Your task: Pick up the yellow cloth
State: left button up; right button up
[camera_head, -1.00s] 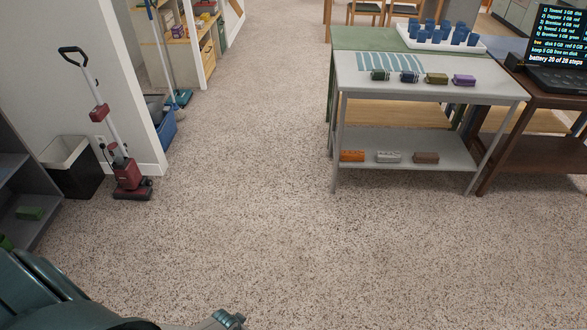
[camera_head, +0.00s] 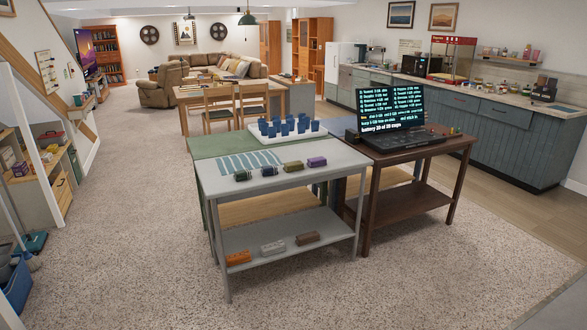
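I cannot make out a yellow cloth in the head view. Small rolled or block-like items lie on the grey table (camera_head: 335,167): a dark green one (camera_head: 243,176), a dark striped one (camera_head: 269,171), an olive one (camera_head: 293,166) and a purple one (camera_head: 316,162). On its lower shelf lie an orange one (camera_head: 238,258), a light grey one (camera_head: 273,247) and a brown one (camera_head: 307,238). A blue-and-white striped cloth (camera_head: 247,162) lies flat on the tabletop. Neither of my grippers is in view.
A green-topped table (camera_head: 212,147) stands behind, with a white tray (camera_head: 259,139) of blue cups. A dark brown table (camera_head: 425,149) with a laptop (camera_head: 390,112) adjoins at right. Shelving (camera_head: 35,180) and a blue bin (camera_head: 17,287) stand left. Carpet is clear in front and left.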

aim_at(291, 166)
jog(key=i+z, duration=0.15)
jog(key=i, duration=0.4)
jog(key=i+z, duration=0.15)
jog(key=i, duration=0.35)
jog(key=i+j+z, duration=0.1)
jog(key=i, duration=0.45)
jog(key=i+j+z, duration=0.15)
jog(key=i, duration=0.35)
jog(key=i+j+z, duration=0.15)
jog(key=i, duration=0.4)
jog(key=i+j+z, duration=0.15)
jog(key=i+j, duration=0.25)
jog(key=i, duration=0.05)
